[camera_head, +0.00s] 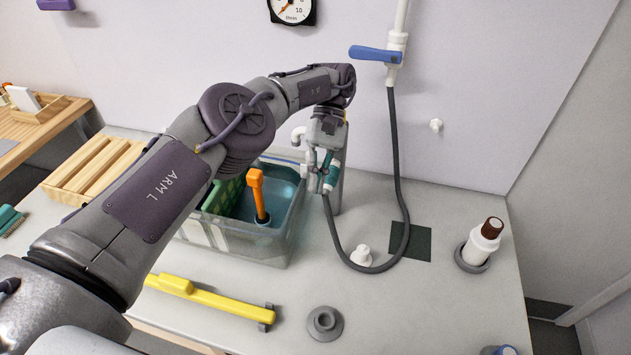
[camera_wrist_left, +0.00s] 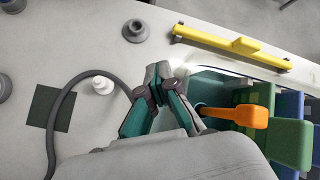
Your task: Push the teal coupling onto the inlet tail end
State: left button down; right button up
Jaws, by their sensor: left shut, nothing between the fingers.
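My left gripper (camera_head: 326,188) points down at the right end of the clear tank (camera_head: 283,244). Its fingers, with teal sides, are shut and empty; their tips meet in the left wrist view (camera_wrist_left: 161,74). The dark hose (camera_head: 392,140) hangs from the valve, loops over the table and rises to beside these fingers. In the left wrist view the hose (camera_wrist_left: 74,88) passes behind the fingers, so its end is hidden. I cannot make out a teal coupling apart from the teal fingers. A white bent pipe (camera_head: 298,134) at the tank's back may be the inlet tail. My right gripper is not in view.
The tank holds an orange-handled tool (camera_head: 256,182) and green pieces. A yellow bar (camera_head: 212,297), a grey round holder (camera_head: 325,323), a white knob (camera_head: 361,256) and a brown-capped white bottle (camera_head: 484,240) stand around it.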

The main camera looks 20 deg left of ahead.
pick_arm(q)
jog(key=shift+w+d+b, duration=0.1)
jog(key=shift+b, duration=0.3)
dwell(0.6)
jog(key=shift+s+f+p, duration=0.15)
jog(key=shift+s+p, duration=0.1)
jog(key=shift+p, duration=0.55)
dwell(2.2)
jog(key=c, duration=1.9)
grip_release()
jog(key=o, duration=1.5)
jog(key=shift+b, duration=0.6)
jog(key=o, duration=0.4)
